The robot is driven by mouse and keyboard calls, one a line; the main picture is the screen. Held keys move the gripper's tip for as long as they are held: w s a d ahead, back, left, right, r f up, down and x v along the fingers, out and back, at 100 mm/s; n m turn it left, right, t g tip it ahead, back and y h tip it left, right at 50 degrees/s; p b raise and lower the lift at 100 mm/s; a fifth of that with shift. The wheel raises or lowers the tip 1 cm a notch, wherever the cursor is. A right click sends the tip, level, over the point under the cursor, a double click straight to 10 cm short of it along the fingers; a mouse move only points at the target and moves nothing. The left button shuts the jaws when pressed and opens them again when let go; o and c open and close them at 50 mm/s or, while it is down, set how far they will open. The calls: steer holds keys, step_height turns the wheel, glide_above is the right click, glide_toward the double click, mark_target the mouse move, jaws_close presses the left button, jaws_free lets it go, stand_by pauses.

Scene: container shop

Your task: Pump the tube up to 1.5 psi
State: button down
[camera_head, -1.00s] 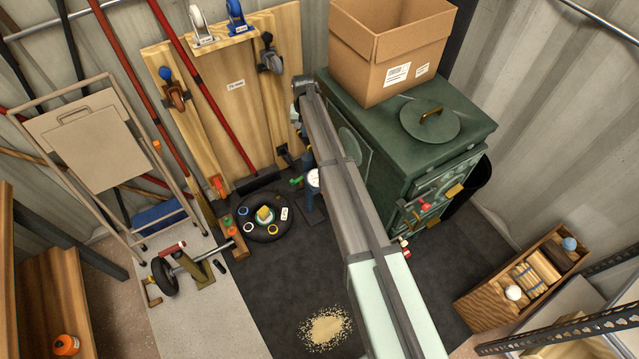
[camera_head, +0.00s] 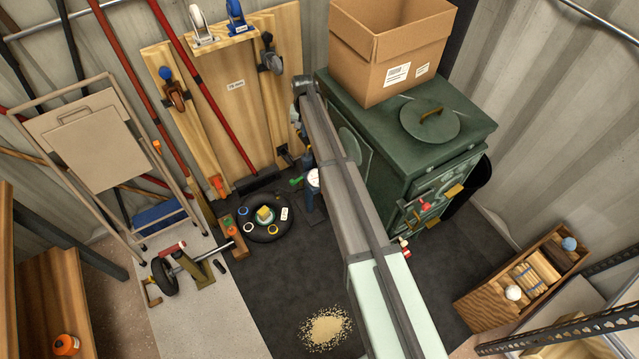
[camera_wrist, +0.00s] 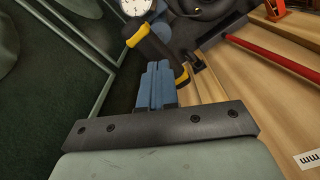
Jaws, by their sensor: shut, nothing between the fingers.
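The tube (camera_head: 243,232) is a black ring lying flat on the dark floor, with small coloured items on and inside it. In the wrist view the gauge (camera_wrist: 135,6) is at the top edge. The pump's black handle with yellow ends (camera_wrist: 157,53) slants across the middle. My gripper (camera_wrist: 156,68) has its blue fingers together, close to the handle; whether they touch it I cannot tell. The gauge reading is too small to read. In the head view my arm hides the gripper.
A green stove (camera_head: 455,130) with a cardboard box (camera_head: 385,60) on top stands close right of my arm. A wooden board (camera_head: 235,95) leans at the back wall, with a broom (camera_head: 258,181) before it. Spilled grain (camera_head: 326,326) lies on the floor in front.

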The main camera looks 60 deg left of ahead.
mark_target(306, 140)
stand_by(0.4)
stand_by(1.8)
steer(key=shift+f, duration=0.1)
stand_by(1.3)
steer(key=shift+f, duration=2.65)
steer(key=shift+r, duration=2.75)
